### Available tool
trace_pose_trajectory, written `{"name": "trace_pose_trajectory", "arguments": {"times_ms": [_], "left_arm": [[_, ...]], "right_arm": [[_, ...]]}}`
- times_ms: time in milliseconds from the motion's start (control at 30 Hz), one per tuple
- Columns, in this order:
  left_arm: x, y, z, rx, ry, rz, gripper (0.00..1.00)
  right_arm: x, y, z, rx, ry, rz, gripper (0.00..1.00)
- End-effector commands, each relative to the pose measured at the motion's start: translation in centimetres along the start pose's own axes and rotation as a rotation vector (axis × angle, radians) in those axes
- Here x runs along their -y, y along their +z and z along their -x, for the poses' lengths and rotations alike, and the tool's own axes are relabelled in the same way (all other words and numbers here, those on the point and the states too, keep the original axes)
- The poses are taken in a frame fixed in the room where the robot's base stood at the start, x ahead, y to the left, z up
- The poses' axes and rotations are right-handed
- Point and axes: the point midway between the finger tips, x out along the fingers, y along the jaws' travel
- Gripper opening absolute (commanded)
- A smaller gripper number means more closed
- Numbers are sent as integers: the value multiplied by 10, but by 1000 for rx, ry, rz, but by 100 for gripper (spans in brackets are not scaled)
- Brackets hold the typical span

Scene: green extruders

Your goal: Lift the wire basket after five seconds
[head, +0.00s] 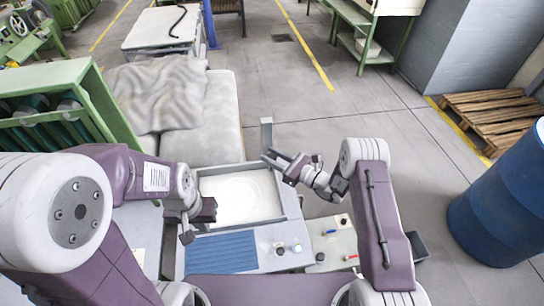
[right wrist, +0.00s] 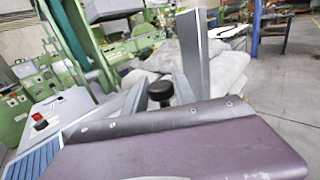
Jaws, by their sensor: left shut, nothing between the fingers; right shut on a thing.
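No wire basket can be made out. A white basin (head: 241,196) with a faint round outline sits in a grey frame; a basket in it is too faint to tell. My right gripper (head: 270,160) is at the basin's far right corner, beside a grey upright post (head: 266,133). The post also shows in the right wrist view (right wrist: 191,60). There, a black knob (right wrist: 160,92) shows between grey finger-like parts, and the right gripper appears shut on it. My left gripper (head: 187,236) is shut and empty at the basin's near left corner.
A blue ribbed panel (head: 222,252) and several knobs lie in front of the basin. A green machine (head: 50,105) stands at left, with a grey cloth (head: 165,95) behind. A blue drum (head: 500,205) and pallets (head: 490,115) stand at right. The floor between is clear.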

Motion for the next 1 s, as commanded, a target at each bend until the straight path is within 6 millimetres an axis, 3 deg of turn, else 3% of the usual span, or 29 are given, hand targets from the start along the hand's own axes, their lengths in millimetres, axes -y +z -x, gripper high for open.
{"name": "trace_pose_trajectory", "arguments": {"times_ms": [200,400,800,833,900,1000], "left_arm": [[-1,-4,35,0,0,0,0],[-1,-5,50,0,0,0,0],[-1,-5,51,0,0,0,0],[-1,-5,51,0,0,0,0],[-1,-5,51,0,0,0,0],[-1,-5,51,0,0,0,0]], "right_arm": [[1,62,0,5,-1,5,0],[1,99,0,7,-1,5,0],[2,108,0,12,-2,6,0],[2,108,-1,12,-2,6,35],[2,108,0,11,-2,6,54],[1,106,0,8,-2,4,54]]}}
